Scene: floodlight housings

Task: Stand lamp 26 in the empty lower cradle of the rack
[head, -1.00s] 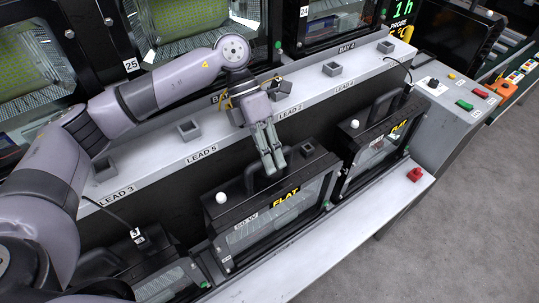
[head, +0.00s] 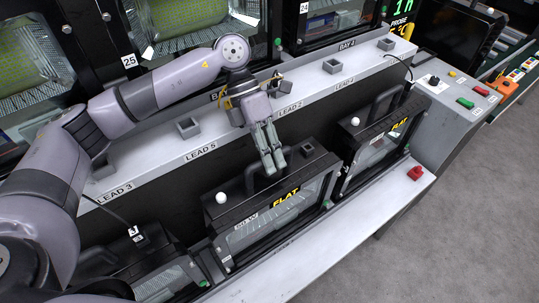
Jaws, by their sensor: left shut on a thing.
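My left gripper (head: 271,163) reaches down from the upper left and is shut on the carrying handle (head: 254,180) of the middle lamp. This lamp (head: 270,214) is a black box housing with a glass front, a yellow FLAT label, a 50 W tag and a white knob on its left. It is upright at the lower row of the rack. A small tag at its lower left is too small to read. The gripper hides part of the handle. An empty cradle cannot be made out. My right gripper is not in view.
Another black lamp (head: 376,146) stands to the right, and a further one (head: 150,272) at lower left with a cable. A grey ledge (head: 232,138) with square sockets runs behind. Grey floor lies right.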

